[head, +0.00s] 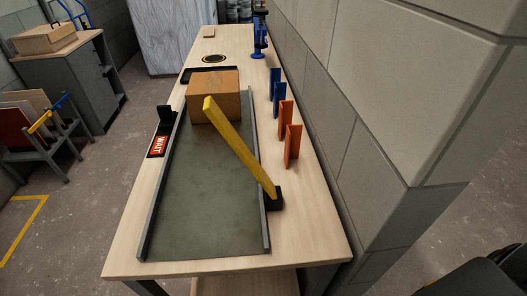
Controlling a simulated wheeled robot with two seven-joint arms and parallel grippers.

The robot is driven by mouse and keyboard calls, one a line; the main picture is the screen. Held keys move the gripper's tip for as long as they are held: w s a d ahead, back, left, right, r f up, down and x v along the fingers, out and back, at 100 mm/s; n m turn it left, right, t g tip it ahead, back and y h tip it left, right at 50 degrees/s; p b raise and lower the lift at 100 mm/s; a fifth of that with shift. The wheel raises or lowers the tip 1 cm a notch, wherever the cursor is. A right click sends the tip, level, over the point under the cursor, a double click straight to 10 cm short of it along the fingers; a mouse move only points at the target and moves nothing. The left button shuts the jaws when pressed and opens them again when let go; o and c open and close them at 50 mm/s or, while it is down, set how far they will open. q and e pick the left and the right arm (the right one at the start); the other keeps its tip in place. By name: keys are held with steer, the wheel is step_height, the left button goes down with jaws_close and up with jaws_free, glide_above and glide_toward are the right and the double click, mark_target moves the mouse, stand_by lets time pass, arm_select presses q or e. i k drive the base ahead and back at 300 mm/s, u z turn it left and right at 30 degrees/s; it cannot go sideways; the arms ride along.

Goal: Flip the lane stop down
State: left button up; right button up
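The lane stop is a yellow bar (238,145) that runs from a black pivot block (275,198) at the lane's right edge up and to the left. It is tilted, and its free end appears to be in the air over the lane (205,200), overlapping the cardboard box (220,92) in the view. A black bracket (166,116) stands at the lane's left side with no bar in it. A red WAIT sign (157,145) lies just in front of that bracket.
Orange (292,140) and blue (278,95) upright pieces stand along the table's right side, near a block wall (385,130). A blue clamp-like tool (259,40) is at the back. The lane's near half is clear. A rack (45,135) with boards stands on the floor at left.

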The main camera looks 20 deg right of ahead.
mark_target(211, 110)
steer(key=u, duration=1.9)
steer(key=k, duration=1.8)
steer(key=z, duration=1.75)
steer(key=i, duration=0.5)
steer(key=u, duration=0.1)
